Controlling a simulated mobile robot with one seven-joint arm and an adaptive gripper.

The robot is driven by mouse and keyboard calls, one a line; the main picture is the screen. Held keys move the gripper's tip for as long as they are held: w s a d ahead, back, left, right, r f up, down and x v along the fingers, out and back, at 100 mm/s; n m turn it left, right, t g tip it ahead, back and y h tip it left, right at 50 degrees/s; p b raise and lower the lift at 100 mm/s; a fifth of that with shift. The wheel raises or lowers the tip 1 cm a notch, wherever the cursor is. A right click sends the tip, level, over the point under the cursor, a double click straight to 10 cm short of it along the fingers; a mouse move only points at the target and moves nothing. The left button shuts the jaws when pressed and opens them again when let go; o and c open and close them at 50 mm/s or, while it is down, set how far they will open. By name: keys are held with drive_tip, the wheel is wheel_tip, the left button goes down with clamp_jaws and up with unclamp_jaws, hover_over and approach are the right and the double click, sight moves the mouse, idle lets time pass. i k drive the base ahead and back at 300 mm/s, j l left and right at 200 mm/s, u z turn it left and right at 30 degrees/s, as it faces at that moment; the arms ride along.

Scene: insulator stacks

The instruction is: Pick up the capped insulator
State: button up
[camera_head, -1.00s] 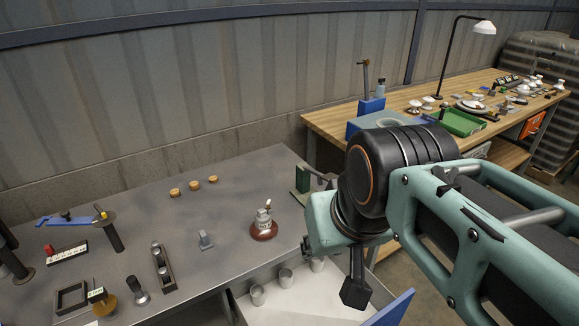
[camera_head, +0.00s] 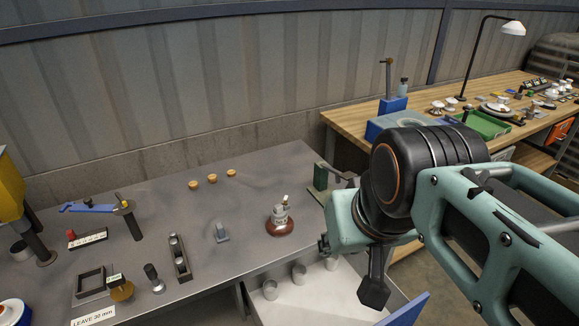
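A capped insulator (camera_head: 280,225), with a reddish-brown skirt and a grey metal cap, stands upright on the grey metal bench (camera_head: 230,190) near its front right part. A small pale piece sticks up from its top. My arm comes in from the right, and its wrist is right of the insulator and apart from it. Dark parts of my gripper (camera_head: 350,268) show below the wrist, beyond the bench's front right edge. The fingers are partly hidden by the wrist, so I cannot tell whether they are open or shut. Nothing visible is held in them.
A green post fixture (camera_head: 321,178) stands behind the insulator at the bench's right edge. An open white drawer (camera_head: 335,297) with cups lies below. A wooden bench (camera_head: 345,122) is behind right.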

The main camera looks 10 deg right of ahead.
sight(280, 223)
drive_tip(key=i+l+u, duration=0.1)
drive_tip(key=l+u, duration=0.2)
drive_tip(key=l, duration=0.45)
drive_tip(key=l+u, duration=0.35)
drive_tip(key=l, duration=0.45)
drive_tip(key=i+l+z, duration=0.1)
drive_tip(key=l, duration=0.5)
drive_tip(key=j+u, duration=0.1)
drive_tip(key=j, duration=0.45)
drive_tip(key=k, duration=0.05)
